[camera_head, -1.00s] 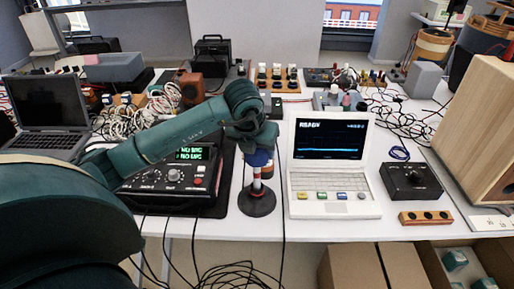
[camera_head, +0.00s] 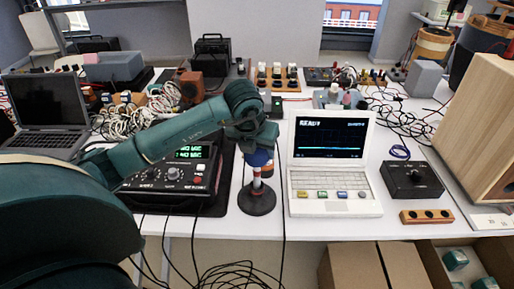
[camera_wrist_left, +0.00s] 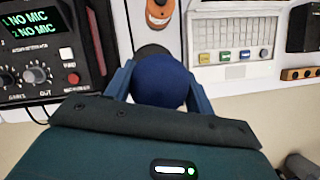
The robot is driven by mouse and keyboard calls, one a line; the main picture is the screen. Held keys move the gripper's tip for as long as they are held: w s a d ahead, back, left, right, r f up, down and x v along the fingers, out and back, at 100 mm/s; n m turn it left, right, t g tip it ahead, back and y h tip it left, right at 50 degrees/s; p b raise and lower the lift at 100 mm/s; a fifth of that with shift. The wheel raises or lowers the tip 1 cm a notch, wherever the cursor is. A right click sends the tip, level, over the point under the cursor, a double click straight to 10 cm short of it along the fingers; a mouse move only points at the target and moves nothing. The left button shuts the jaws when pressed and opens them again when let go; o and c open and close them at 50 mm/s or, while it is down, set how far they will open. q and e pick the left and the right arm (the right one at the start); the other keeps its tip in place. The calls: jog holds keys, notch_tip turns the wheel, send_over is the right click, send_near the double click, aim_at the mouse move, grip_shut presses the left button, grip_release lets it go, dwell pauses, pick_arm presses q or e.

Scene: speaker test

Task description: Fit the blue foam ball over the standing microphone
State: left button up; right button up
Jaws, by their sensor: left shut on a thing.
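My left gripper (camera_head: 257,146) is shut on the blue foam ball (camera_head: 259,159), and the arm hides part of the ball in the head view. In the left wrist view the ball (camera_wrist_left: 160,82) sits between both fingers (camera_wrist_left: 160,90) and hides the microphone, with the dark base partly showing behind. My right gripper is not in view.
A black mixer (camera_head: 170,178) with a green "NO MIC" display stands close left of the microphone. A white laptop (camera_head: 328,182) stands close right. A black knob box (camera_head: 411,181) and wooden speaker (camera_head: 484,130) are farther right. Cables hang over the table's front edge.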

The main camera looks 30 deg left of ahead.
pick_arm(q)
jog(key=shift+f, duration=0.2)
jog(key=o, duration=1)
